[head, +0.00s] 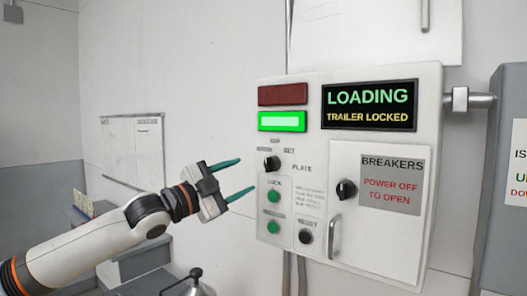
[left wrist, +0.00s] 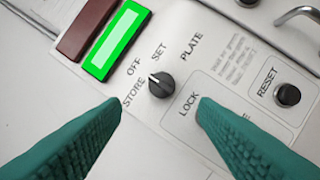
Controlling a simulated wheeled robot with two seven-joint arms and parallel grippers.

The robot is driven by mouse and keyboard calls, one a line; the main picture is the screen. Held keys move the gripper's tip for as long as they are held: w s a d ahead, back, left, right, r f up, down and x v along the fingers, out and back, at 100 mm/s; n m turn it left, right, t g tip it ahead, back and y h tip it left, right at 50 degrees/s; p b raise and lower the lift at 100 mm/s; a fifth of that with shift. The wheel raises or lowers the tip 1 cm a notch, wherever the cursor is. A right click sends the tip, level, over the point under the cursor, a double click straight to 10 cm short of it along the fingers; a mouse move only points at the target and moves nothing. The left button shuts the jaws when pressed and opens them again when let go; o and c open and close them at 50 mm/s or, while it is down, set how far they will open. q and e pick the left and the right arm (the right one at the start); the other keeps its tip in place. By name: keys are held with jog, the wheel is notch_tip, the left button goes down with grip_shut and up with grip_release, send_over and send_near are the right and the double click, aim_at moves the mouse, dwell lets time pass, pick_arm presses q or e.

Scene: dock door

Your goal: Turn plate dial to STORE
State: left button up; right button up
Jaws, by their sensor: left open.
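The plate dial (head: 271,163) is a small black knob on the white control panel (head: 345,252), beside the word PLATE. In the left wrist view the dial (left wrist: 161,86) has OFF, SET and STORE printed around it. Its white mark points up and left, toward OFF. My left gripper (head: 247,175) is open and empty, with green fingers pointing at the panel just left of the dial. In the left wrist view the fingertips (left wrist: 159,104) are spread to either side below the dial; no contact with it shows. My right gripper is not in view.
Green LOCK button (head: 273,196), another green button (head: 273,227) and black RESET knob (head: 305,236) sit below the dial. A breaker door (head: 383,225) with a black knob (head: 346,190) and handle (head: 334,237) is to the right. The display (head: 369,105) reads LOADING, TRAILER LOCKED; a green lamp (head: 282,121) is lit.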

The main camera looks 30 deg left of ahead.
aim_at(265, 167)
pick_arm(q)
jog(key=p+x, duration=0.5)
jog(key=x, duration=0.1)
jog(key=shift+w+d+r+p, duration=0.1)
jog(key=shift+d+r+p, duration=0.15)
jog(key=shift+p, duration=0.1)
jog(key=shift+w+d+f, duration=0.1)
jog(key=shift+w+d, duration=0.15)
jog(key=shift+w, duration=0.3)
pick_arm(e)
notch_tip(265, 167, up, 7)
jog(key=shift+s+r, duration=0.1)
pick_arm(q)
jog(key=c, duration=1)
